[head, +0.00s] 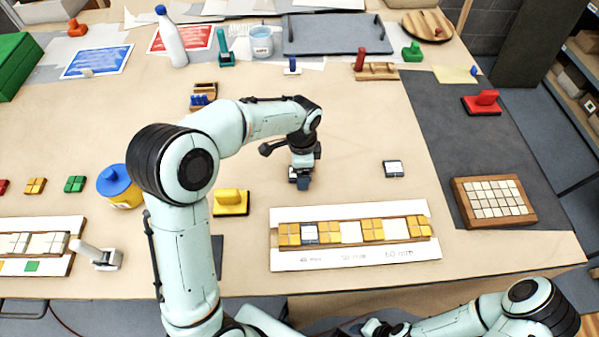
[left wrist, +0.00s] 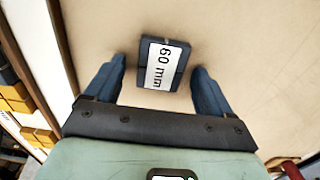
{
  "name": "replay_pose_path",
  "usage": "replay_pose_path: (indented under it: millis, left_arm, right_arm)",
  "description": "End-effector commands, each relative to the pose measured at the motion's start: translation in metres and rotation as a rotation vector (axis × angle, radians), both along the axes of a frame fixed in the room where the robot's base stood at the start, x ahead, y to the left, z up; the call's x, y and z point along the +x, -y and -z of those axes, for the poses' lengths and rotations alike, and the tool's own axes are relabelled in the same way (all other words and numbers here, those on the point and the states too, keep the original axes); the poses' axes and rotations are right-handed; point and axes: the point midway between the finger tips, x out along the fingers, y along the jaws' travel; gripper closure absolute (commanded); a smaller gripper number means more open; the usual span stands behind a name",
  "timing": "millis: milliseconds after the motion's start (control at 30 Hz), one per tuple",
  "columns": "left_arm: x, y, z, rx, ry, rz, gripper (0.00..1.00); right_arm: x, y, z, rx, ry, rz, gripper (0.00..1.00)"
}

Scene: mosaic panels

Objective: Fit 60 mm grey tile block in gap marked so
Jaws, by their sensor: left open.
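The 60 mm block (left wrist: 150,80) is dark grey with a white label reading "60 mm". It lies flat on the table in the left wrist view. My left gripper (left wrist: 157,85) is open, with one blue finger on each side of the block and visible space between. In the head view my left gripper (head: 301,181) points down at the table and mostly hides the block. The mosaic panel (head: 350,265) has its gap marked 60 mm (head: 395,229) at the right, empty and white between orange tiles. Only part of my right arm shows; its gripper is out of frame.
The middle gap (head: 350,232) is empty; the 40 mm gap holds a grey labelled block (head: 310,232). Another grey labelled block (head: 393,168) lies right of my left gripper. A yellow stamp-like block (head: 231,202) stands left of the panel. Table between gripper and panel is clear.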

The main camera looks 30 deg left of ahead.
Motion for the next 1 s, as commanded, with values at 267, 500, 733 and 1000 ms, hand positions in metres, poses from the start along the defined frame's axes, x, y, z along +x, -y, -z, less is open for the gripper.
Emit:
replay_pose_path:
  millis: [267,500,733,1000]
  left_arm:
    - [0.0,0.0,-0.001,0.0,0.0,0.0,0.79]
    - [0.0,0.0,-0.001,0.0,0.001,0.0,0.8]
    - [0.001,0.0,-0.027,-0.001,0.006,0.0,0.8]
    - [0.001,0.0,-0.081,-0.001,0.006,0.0,0.8]
  right_arm:
    - [0.0,0.0,0.0,0.0,0.0,0.0,0.57]
    - [0.0,0.0,0.0,0.0,0.0,0.0,0.57]
    - [0.002,0.0,-0.004,0.0,0.002,0.0,0.57]
    - [0.007,0.0,-0.011,0.0,0.008,0.0,0.57]
